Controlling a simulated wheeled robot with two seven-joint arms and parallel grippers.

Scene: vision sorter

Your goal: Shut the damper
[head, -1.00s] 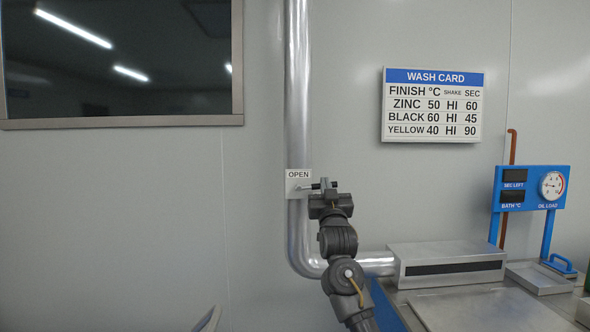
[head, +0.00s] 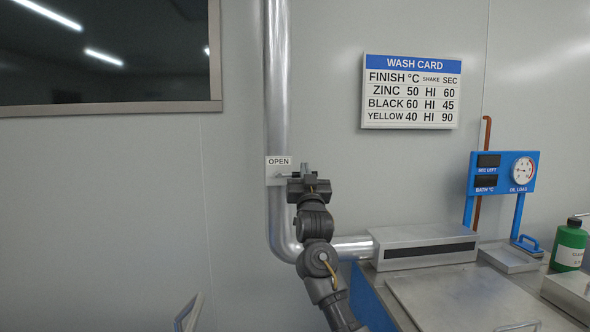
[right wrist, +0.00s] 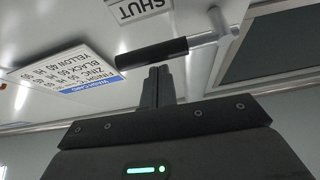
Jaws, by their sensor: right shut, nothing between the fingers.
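The damper lever (head: 284,175) is on the vertical metal duct (head: 277,90), just under a white plate reading OPEN (head: 279,161). It sticks out sideways to the right, and its outer end is hidden by my right gripper (head: 305,172). In the right wrist view the lever's black grip (right wrist: 150,53) lies across the tips of my right gripper (right wrist: 157,72), with its metal shaft (right wrist: 203,39) to the right. The fingers are shut and empty, right at the grip; I cannot tell whether they touch. A SHUT plate (right wrist: 137,8) shows beyond the grip. My left gripper is not in view.
The duct bends right at the bottom into a metal box (head: 425,246) on the bench (head: 450,300). A blue gauge panel (head: 502,172) and a green bottle (head: 569,245) stand at the right.

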